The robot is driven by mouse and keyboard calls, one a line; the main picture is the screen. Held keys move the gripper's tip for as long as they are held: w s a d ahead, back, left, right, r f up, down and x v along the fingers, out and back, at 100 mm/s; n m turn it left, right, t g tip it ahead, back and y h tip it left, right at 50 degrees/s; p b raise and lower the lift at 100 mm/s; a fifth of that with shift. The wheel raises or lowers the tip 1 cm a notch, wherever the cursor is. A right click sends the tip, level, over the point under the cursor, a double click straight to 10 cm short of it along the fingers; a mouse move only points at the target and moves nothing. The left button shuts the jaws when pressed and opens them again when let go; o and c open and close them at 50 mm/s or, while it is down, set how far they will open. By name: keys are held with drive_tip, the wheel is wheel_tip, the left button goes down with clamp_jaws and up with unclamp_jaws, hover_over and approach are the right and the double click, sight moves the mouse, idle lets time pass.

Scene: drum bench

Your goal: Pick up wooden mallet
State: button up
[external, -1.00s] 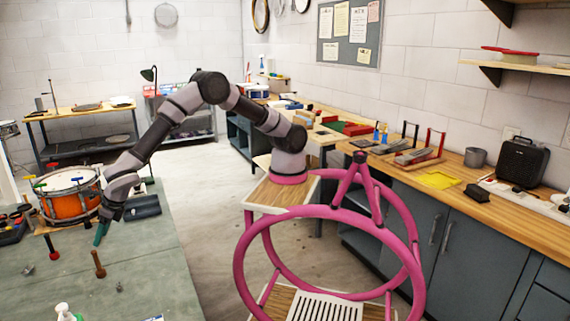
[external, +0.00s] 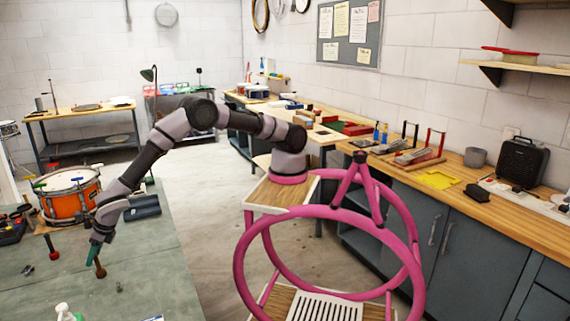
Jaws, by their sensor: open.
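A small brown wooden piece (external: 100,270), which looks like the wooden mallet, is on the grey-green bench top (external: 150,285). My gripper (external: 92,256) points down right by it, its teal fingers partly covering its upper part. The jaws are open. I cannot tell whether the fingers touch the wood or sit around it or in front of it.
A dark and red mallet-like tool (external: 52,247) is on the bench to the left. An orange drum (external: 70,198) stands behind it, with a dark case (external: 142,208) to the right. A white bottle (external: 65,312) is at the front. Small metal parts lie around.

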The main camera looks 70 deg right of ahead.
clamp_jaws()
idle(1.3)
